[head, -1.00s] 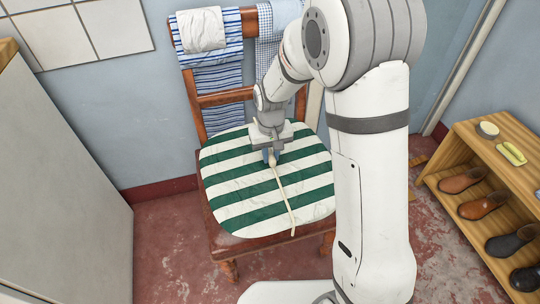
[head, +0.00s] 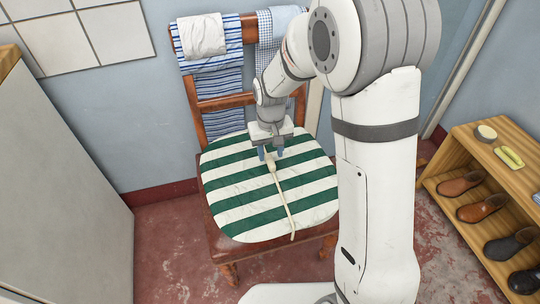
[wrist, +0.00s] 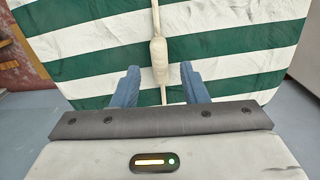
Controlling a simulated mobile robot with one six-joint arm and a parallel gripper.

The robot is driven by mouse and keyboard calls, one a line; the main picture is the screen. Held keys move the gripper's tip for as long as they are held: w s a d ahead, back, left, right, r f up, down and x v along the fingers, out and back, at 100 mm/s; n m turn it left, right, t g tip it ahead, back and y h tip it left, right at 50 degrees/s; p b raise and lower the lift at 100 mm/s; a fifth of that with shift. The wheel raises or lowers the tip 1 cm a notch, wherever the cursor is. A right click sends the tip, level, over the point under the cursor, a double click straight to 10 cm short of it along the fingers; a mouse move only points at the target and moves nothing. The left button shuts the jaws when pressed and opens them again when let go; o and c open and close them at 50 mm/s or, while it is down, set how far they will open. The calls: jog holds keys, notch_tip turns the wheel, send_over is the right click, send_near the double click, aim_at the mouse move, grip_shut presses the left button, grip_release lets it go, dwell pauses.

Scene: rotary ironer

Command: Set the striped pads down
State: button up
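A round green-and-white striped pad (head: 235,205) lies flat on the seat of a wooden chair (head: 215,243). A cream strap with a thicker grip (head: 271,164) runs across its top toward the front edge; the grip also shows in the wrist view (wrist: 159,52). My gripper (head: 272,154) is over the pad's back half, pointing down. Its two blue fingers stand apart in the wrist view (wrist: 160,86), one on each side of the strap, with gaps between. Whether more pads lie beneath this one is hidden.
Striped and checked cloths (head: 212,65) hang over the chair back, with a white cloth (head: 201,36) on top. A wooden shoe rack (head: 466,150) stands at the right. A pale cabinet (head: 60,190) stands at the left. Red floor is open in front of the chair.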

notch_tip(320, 180, up, 8)
jog(key=r+p, duration=0.1)
jog(key=p, duration=0.1)
jog(key=s+d+r+m, duration=0.1)
jog(key=s+d+r, duration=0.1)
jog(key=s+d, duration=0.5)
jog(key=s+d+r+m+t, duration=0.1)
jog(key=s+d+r+m, duration=0.1)
jog(key=s+d, duration=0.5)
jog(key=s+r, duration=0.1)
jog(key=s, duration=0.4)
jog(key=shift+s+d, duration=0.15)
jog(key=shift+s, duration=0.2)
